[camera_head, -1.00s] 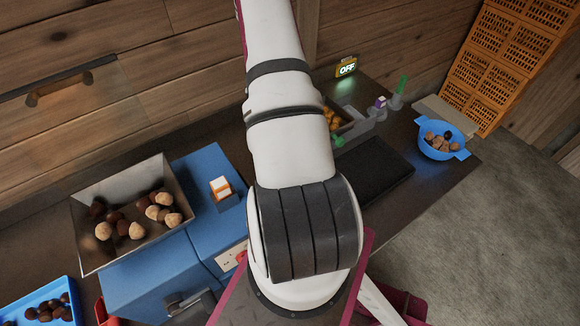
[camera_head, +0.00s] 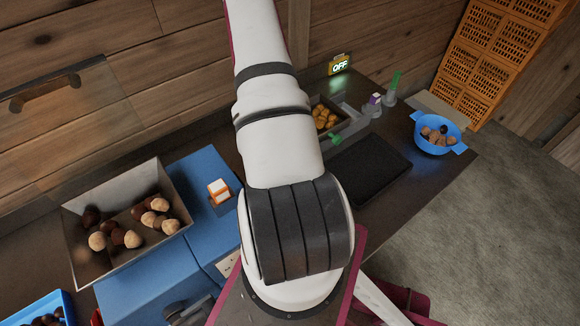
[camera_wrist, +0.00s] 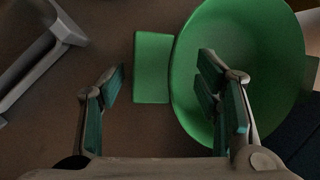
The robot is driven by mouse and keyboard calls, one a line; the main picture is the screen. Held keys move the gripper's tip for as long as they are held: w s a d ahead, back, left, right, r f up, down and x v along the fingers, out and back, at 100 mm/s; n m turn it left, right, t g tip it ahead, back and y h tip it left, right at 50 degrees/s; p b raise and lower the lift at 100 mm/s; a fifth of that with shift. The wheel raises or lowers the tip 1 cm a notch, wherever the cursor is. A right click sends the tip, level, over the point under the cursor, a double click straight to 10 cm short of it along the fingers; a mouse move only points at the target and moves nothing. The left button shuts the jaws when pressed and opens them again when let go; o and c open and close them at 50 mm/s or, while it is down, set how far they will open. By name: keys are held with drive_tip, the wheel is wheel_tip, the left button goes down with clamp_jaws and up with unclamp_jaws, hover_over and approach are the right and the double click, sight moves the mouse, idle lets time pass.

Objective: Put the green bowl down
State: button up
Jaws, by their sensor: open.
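In the wrist view the green bowl (camera_wrist: 265,60) fills the right side, seen from above, with its flat green tab handle (camera_wrist: 153,68) pointing left. It looks empty where I can see inside. My gripper (camera_wrist: 162,72) is open, one finger left of the tab and clear of it, the other over the bowl's inside, with the tab and near wall between them. I cannot tell whether the fingers touch the bowl. The surface below is brown. In the head view my arm covers the gripper, and I cannot make out the bowl.
A metal tray of chestnuts (camera_head: 75,235) stands on a blue machine (camera_head: 195,175) at left. A grey bin (camera_head: 350,125) with yellow pieces, a black mat (camera_head: 365,170) and a blue bowl of chestnuts (camera_head: 455,148) lie to the right. Orange crates (camera_head: 500,50) stand at the back right.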

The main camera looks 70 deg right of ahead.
drive_tip(key=p+v, duration=0.2)
drive_tip(key=v, duration=1)
drive_tip(key=shift+r, duration=0.2)
drive_tip(key=w+a+r+m+t+h, duration=0.1)
drive_tip(key=w+a+r, duration=0.2)
drive_tip(key=a+r, duration=0.35)
drive_tip(key=w+a+r+t+h, duration=0.1)
drive_tip(key=w+a+r+t, duration=0.2)
drive_tip(key=r, duration=0.6)
drive_tip(key=w+a+r+m+h, duration=0.1)
drive_tip(key=w+a+r, duration=0.3)
drive_tip(key=r, duration=0.4)
drive_tip(key=s+a+r+m+t+y, duration=0.1)
drive_tip(key=s+a+r+t, duration=0.2)
drive_tip(key=a+r, duration=0.4)
drive_tip(key=s+a+r+m+t+y, duration=0.1)
drive_tip(key=s+a+r+t, duration=0.2)
drive_tip(key=a, duration=1.1)
drive_tip(key=s+r, duration=0.3)
drive_tip(key=r, duration=0.1)
drive_tip(key=shift+s+a, duration=0.25)
drive_tip(key=shift+a, duration=0.05)
drive_tip(key=shift+s+a+r, duration=0.1)
drive_tip(key=shift+r, duration=0.05)
